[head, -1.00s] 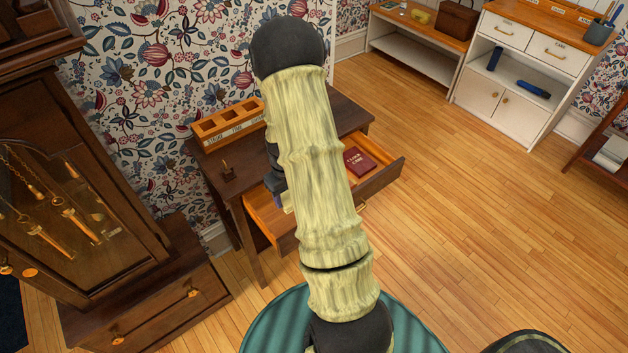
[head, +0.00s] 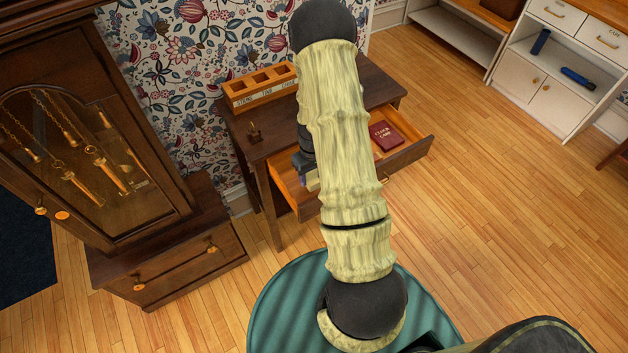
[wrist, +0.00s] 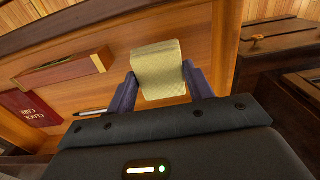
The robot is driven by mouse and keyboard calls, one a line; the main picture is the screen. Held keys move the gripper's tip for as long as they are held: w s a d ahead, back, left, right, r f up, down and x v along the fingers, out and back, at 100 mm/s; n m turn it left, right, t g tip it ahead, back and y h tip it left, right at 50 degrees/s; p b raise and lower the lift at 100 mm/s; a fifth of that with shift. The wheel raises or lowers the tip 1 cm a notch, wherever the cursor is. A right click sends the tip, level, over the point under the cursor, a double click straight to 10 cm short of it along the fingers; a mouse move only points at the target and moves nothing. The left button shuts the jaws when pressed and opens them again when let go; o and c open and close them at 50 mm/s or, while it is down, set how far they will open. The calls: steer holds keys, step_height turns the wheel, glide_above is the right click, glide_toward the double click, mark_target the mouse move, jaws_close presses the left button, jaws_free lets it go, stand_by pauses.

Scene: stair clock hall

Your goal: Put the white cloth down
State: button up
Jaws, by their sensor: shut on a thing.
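The cloth (wrist: 160,68) is a small folded piece, pale cream-yellow in this light. In the wrist view it sits between the two dark purple fingers of my gripper (wrist: 160,78), which is shut on it. Behind it is the wooden inside of the open desk drawer (head: 288,186). I cannot tell whether the cloth touches the drawer floor. In the head view my arm hides most of the gripper, and only a small pale patch shows beside the arm.
A dark red book (head: 385,135) lies in the drawer, with a wooden block (wrist: 62,72) and a pen (wrist: 90,112). A labelled wooden organiser (head: 262,88) stands on the desk (head: 375,85). A tall clock case (head: 90,130) is at left. The floor at right is clear.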

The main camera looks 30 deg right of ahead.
mark_target(313, 182)
step_height(313, 182, down, 4)
steer(key=shift+f, duration=0.1)
stand_by(0.4)
steer(key=o, duration=0.9)
step_height(313, 182, up, 12)
steer(key=shift+r, duration=0.1)
